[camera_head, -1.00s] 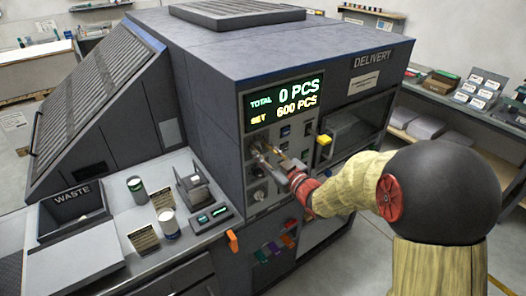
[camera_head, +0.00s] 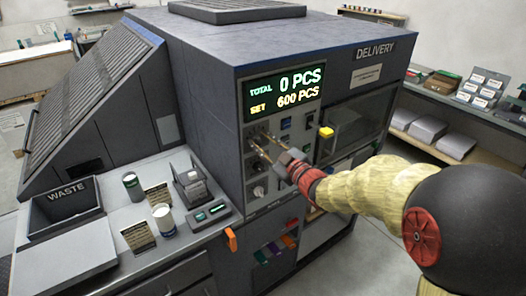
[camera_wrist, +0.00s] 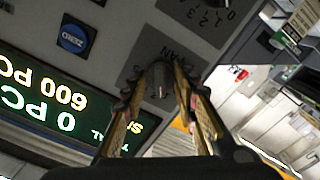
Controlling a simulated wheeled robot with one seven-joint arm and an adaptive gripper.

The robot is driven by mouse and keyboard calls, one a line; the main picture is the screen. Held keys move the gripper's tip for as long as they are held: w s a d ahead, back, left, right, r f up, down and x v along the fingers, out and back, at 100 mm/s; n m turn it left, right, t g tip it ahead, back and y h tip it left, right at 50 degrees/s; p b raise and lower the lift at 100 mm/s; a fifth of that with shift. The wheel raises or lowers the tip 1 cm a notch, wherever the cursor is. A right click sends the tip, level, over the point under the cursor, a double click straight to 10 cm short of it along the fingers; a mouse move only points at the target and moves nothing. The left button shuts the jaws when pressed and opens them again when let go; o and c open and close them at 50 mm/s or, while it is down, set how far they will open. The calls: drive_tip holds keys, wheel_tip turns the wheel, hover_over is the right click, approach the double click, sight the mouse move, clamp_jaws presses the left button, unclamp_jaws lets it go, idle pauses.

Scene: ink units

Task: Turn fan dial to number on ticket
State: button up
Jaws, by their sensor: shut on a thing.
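My gripper (camera_wrist: 160,88) is shut on a dark knob (camera_wrist: 160,78) on the machine's grey control panel (camera_head: 259,175). In the wrist view the knob sits between the two fingertips. A dark label plate beside it carries upside-down lettering that looks like FAN, partly hidden. In the head view my gripper (camera_head: 262,144) reaches the panel just below the display, and its fingers cover the dial's scale. I cannot read the dial's setting. Two small brown cards (camera_head: 157,196) and (camera_head: 138,235) stand on the left counter; their print is too small to read.
The lit display (camera_head: 284,94) reads TOTAL 0 PCS and SET 600 PCS. A blue ZERO button (camera_wrist: 73,39) and another numbered dial plate (camera_wrist: 195,15) lie near my gripper. Cans and a WASTE bin (camera_head: 66,208) stand on the counter.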

drive_tip(key=shift+f+n+b, duration=0.1)
drive_tip(key=shift+n+b, duration=1)
drive_tip(key=shift+b, duration=0.25)
drive_tip(key=o, duration=1.1)
drive_tip(key=shift+c, duration=0.2)
drive_tip(key=shift+o, duration=0.6)
drive_tip(key=v, duration=1.2)
